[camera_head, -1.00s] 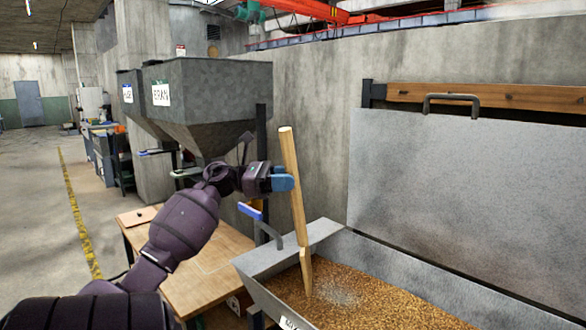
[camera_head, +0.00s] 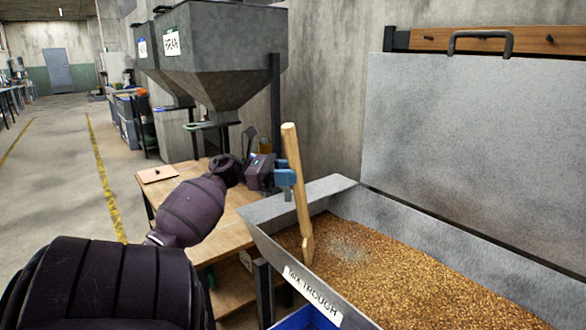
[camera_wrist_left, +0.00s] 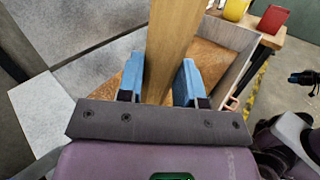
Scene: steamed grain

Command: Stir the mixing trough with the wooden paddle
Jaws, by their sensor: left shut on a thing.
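The wooden paddle (camera_head: 296,185) stands nearly upright, tilted a little, at the left end of the mixing trough (camera_head: 268,215). Its lower end touches or dips into the brown grain (camera_head: 400,262); I cannot tell how deep. My left gripper (camera_head: 285,178) is shut on the paddle's shaft, above the trough's rim. In the left wrist view the paddle (camera_wrist_left: 170,45) runs between the blue fingertips of the left gripper (camera_wrist_left: 160,84). A pale patch lies on the grain beside the paddle.
A wooden table (camera_head: 237,194) stands left of the trough, with a small board (camera_head: 158,174) on it. Grey hoppers (camera_head: 222,60) hang behind it. A large metal panel (camera_head: 470,140) rises behind the trough. A blue bin (camera_head: 305,319) shows at the bottom edge.

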